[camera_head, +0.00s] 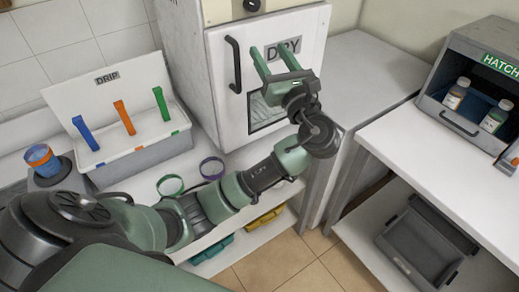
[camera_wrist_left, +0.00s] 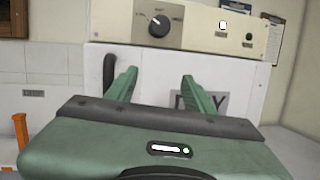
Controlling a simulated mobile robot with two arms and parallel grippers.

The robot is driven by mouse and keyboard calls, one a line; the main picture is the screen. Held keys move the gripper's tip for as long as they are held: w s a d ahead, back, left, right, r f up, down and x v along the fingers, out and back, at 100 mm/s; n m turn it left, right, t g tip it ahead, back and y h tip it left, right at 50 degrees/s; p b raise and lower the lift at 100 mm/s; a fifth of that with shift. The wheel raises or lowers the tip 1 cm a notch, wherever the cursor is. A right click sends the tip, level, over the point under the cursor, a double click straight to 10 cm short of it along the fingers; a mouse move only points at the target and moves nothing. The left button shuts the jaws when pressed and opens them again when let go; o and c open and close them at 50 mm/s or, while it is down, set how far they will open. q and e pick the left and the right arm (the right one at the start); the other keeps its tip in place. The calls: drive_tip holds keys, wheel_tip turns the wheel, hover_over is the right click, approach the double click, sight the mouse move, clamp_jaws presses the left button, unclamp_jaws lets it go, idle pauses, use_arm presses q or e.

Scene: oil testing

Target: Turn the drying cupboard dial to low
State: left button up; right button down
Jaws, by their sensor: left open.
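The drying cupboard (camera_head: 217,84) stands at the top middle of the head view, with a white door marked DRY and a dark handle (camera_head: 233,64). Its black dial (camera_wrist_left: 158,26) is on the cream panel (camera_wrist_left: 205,30) above the door in the wrist view, with small markings around it too small to read. The dial is cut by the top edge of the head view (camera_head: 252,5). My left gripper (camera_head: 276,50) is open and empty in front of the door, below the dial and apart from it. In the wrist view its two green fingers (camera_wrist_left: 160,85) point towards the door. My right gripper is not seen.
A DRIP rack (camera_head: 145,160) with coloured strips stands left of the cupboard, with a blue and orange cup (camera_head: 42,160) nearby. Two rings (camera_head: 170,186) lie on the counter. A HATCH box (camera_head: 460,125) with bottles stands at right. A grey crate (camera_head: 420,245) sits below.

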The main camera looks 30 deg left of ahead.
use_arm(q)
drive_tip(key=s+f+n+g+h, duration=0.1)
drive_tip(key=s+f+n+h, duration=0.2)
drive_tip(key=f, duration=0.9)
drive_tip(key=s+d+f+n+g+h, duration=0.1)
drive_tip(key=s+f+n+h, duration=0.2)
drive_tip(key=f, duration=0.9)
drive_tip(key=n+h, duration=0.2)
drive_tip(key=shift+s+d+f+h, duration=0.15)
drive_tip(key=shift+s+f+h, duration=0.1)
drive_tip(key=shift+h, duration=0.15)
drive_tip(key=shift+r, duration=0.1)
